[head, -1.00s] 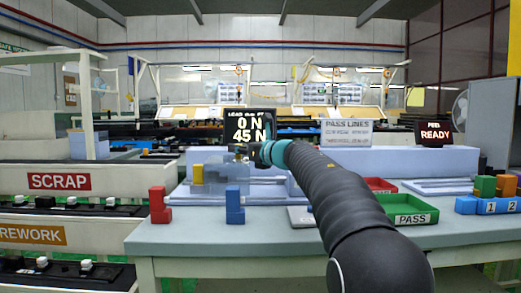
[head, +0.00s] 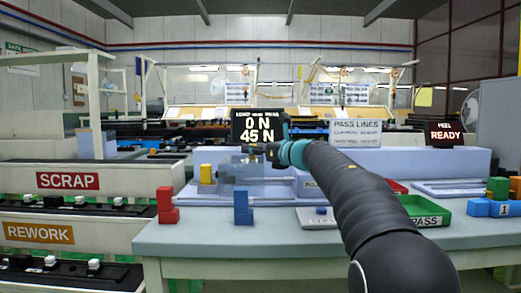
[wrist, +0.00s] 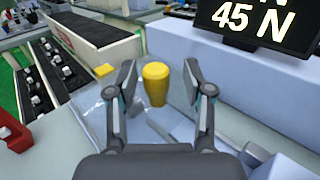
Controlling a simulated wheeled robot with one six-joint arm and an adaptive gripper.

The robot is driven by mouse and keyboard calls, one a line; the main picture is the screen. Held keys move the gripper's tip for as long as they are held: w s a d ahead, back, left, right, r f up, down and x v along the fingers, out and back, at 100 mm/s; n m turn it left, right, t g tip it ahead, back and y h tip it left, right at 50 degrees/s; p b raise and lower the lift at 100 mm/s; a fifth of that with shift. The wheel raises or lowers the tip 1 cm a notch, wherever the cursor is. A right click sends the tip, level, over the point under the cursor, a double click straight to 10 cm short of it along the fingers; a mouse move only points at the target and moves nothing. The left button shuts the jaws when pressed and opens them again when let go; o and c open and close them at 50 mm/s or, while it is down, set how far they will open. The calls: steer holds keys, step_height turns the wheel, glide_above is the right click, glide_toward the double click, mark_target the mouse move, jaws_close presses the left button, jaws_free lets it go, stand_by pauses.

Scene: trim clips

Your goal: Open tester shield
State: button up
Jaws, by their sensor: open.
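The tester shield (head: 236,172) is a clear box on the pale tester bed on the bench; it also shows in the wrist view (wrist: 98,118). A yellow knob (wrist: 157,88) stands upright at the shield in the wrist view. My gripper (wrist: 160,70) is open, with one finger on each side of the knob and a gap visible on both sides. In the head view my gripper (head: 250,149) is above the right part of the shield, and the knob is hard to make out. A yellow block (head: 206,174) stands just left of the shield.
A display (head: 258,126) reading 0 N and 45 N stands behind. A red block (head: 166,206) and a blue block (head: 242,206) stand at the bench front. A green PASS tray (head: 420,210) is to the right. Clear bench lies before the blocks.

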steer(key=v, duration=1.2)
